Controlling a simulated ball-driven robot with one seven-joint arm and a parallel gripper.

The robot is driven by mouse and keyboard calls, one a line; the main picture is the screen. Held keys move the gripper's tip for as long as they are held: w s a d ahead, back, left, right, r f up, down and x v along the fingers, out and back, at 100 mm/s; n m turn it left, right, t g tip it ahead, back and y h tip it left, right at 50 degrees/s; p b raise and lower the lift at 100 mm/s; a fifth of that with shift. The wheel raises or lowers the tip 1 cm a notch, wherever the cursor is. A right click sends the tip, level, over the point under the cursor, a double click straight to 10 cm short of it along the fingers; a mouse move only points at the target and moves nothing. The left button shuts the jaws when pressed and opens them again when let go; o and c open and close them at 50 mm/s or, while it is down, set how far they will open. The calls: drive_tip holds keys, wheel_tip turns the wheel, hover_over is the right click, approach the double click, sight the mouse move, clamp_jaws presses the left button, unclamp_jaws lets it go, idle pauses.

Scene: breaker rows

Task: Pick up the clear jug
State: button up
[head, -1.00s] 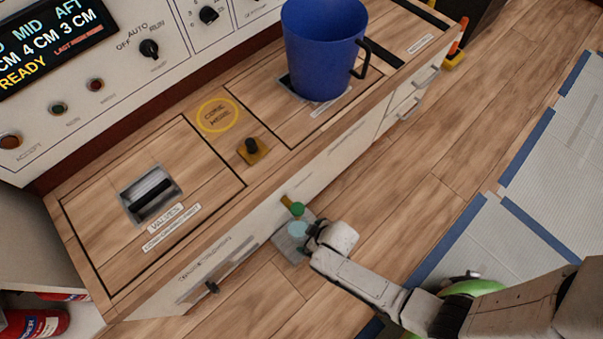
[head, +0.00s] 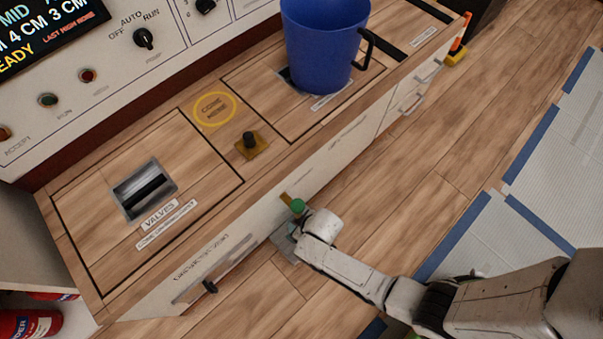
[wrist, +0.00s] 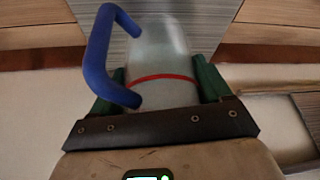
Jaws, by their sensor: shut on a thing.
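The clear jug (wrist: 158,62) is a pale, see-through vessel with a red band and a blue handle (wrist: 97,55) on its left in the wrist view. My gripper (wrist: 160,88) is shut on it, with a green-padded finger at each side of the body. In the head view my gripper (head: 295,228) is beside the counter front, low by the floor. There the jug is mostly hidden behind my wrist. I cannot tell whether its base is clear of the grey plate (head: 282,246).
A wooden-topped counter (head: 90,210) runs along the left, with a large blue mug (head: 322,45) on it. A red extinguisher (head: 30,325) is lower left.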

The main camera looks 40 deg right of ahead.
drive_tip(key=c, duration=0.5)
drive_tip(key=shift+r, duration=0.1)
